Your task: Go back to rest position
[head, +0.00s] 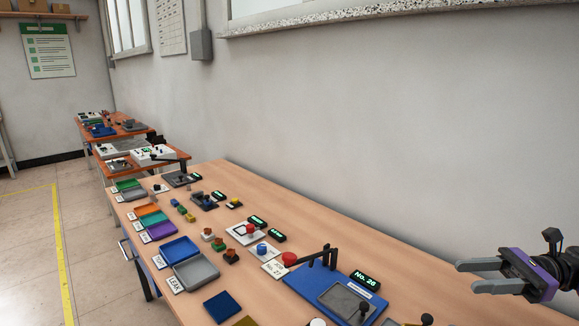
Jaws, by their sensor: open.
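My gripper (477,276) is at the right of the head view, with grey fingers and a purple body. Its fingers are apart and point left, with nothing between them. It appears in front of the right part of the wooden table (330,225), apart from the things on it.
Grey (196,270), blue (179,250) and other coloured trays line the table's left edge. Small blocks, buttons and displays are in the middle. More tables (118,124) stand farther back. A wall runs behind, with a window ledge (330,14) above. The floor (30,240) at left is clear.

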